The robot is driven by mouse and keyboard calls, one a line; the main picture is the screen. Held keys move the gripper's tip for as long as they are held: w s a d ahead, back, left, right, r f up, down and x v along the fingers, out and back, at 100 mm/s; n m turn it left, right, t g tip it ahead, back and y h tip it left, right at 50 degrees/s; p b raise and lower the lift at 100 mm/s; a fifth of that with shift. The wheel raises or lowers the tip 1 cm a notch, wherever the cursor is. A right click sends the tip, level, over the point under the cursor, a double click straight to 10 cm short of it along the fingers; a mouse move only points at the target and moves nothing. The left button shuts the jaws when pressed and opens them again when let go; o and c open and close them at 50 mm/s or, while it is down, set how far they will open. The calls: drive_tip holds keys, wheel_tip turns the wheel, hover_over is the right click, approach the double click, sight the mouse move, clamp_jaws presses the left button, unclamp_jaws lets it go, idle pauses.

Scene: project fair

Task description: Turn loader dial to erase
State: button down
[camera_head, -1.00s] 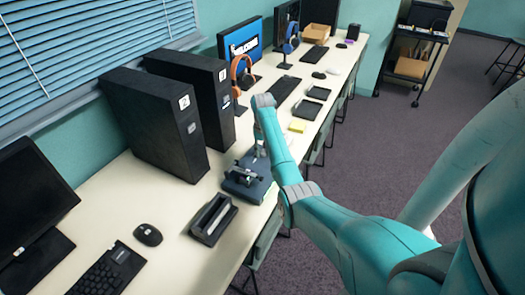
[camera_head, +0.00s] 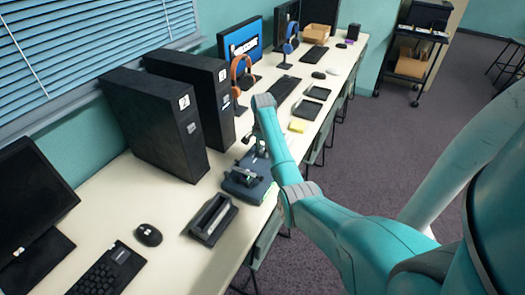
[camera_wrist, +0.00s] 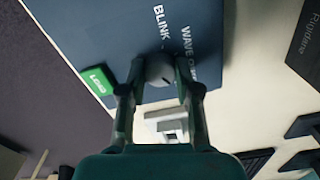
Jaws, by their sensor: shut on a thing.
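The loader (camera_head: 243,190) is a dark blue-grey box on the white table in the head view, below my gripper (camera_head: 259,152). In the wrist view the loader's panel (camera_wrist: 120,25) shows white labels reading "BLINK" and "WAVE" and a green "LOAD" patch (camera_wrist: 98,80). The grey round dial (camera_wrist: 160,70) sits between my gripper's fingertips (camera_wrist: 160,84). The fingers are closed on its sides. Part of the dial is hidden by the fingers, and I cannot read its pointer. No "erase" label is legible.
Two black computer towers (camera_head: 150,125) stand left of the loader. A dark tray (camera_head: 213,220) lies in front of it, with a mouse (camera_head: 148,235) to the left. Bare tabletop surrounds the tray.

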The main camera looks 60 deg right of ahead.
sight(262, 152)
drive_tip(key=shift+m, duration=0.8)
drive_tip(key=c, duration=0.8)
unclamp_jaws()
wheel_tip(262, 152, up, 7)
drive_tip(key=shift+r, duration=0.2)
